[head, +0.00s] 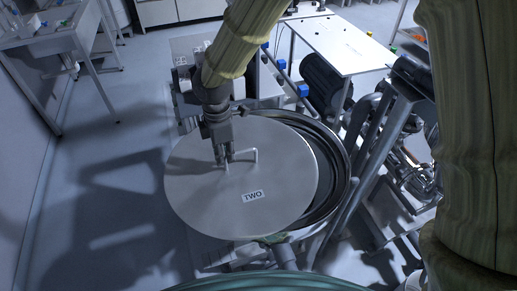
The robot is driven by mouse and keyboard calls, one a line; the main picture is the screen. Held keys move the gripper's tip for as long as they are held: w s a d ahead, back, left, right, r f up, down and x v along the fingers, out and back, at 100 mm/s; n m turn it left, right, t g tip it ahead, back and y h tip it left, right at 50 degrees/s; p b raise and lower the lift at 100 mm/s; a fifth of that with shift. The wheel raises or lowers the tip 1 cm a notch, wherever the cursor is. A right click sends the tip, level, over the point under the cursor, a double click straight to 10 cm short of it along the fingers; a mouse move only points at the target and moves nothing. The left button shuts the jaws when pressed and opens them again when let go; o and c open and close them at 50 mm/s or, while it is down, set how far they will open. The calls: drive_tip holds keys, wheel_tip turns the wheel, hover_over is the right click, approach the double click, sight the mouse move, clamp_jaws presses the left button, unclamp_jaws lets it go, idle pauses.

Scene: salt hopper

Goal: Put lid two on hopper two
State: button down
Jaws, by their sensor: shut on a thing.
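Lid two (276,214), a round flat grey metal disc with a "TWO" label and a bent bar handle (253,156), is in the middle of the head view. My gripper (226,164) is shut on the lid's handle from above, at its left part. The hopper (337,187) is a round dark-rimmed vessel under and to the right of the lid. The lid covers most of its opening but lies off to the left, leaving a dark crescent of the opening and rim visible at the right. I cannot tell whether the lid touches the rim. The hopper's own label is not visible.
A white table (338,45) with small items stands behind the hopper. Metal frames and machinery (385,135) crowd the right side. A grey bench (62,30) stands at the upper left. The floor (95,200) left of the lid is clear.

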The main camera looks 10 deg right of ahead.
drive_tip(key=p, duration=0.4)
hover_over(259, 155)
drive_tip(key=shift+a+f, duration=0.1)
drive_tip(key=shift+f, duration=0.6)
drive_tip(key=shift+f+p, duration=0.7)
drive_tip(key=shift+f, duration=0.75)
drive_tip(key=c, duration=1.9)
unclamp_jaws()
drive_tip(key=shift+f, duration=0.1)
drive_tip(key=shift+c, duration=0.2)
drive_tip(key=o, duration=0.4)
wheel_tip(259, 155, up, 12)
drive_tip(key=b, duration=0.3)
drive_tip(key=shift+w, duration=0.15)
drive_tip(key=shift+f, duration=0.1)
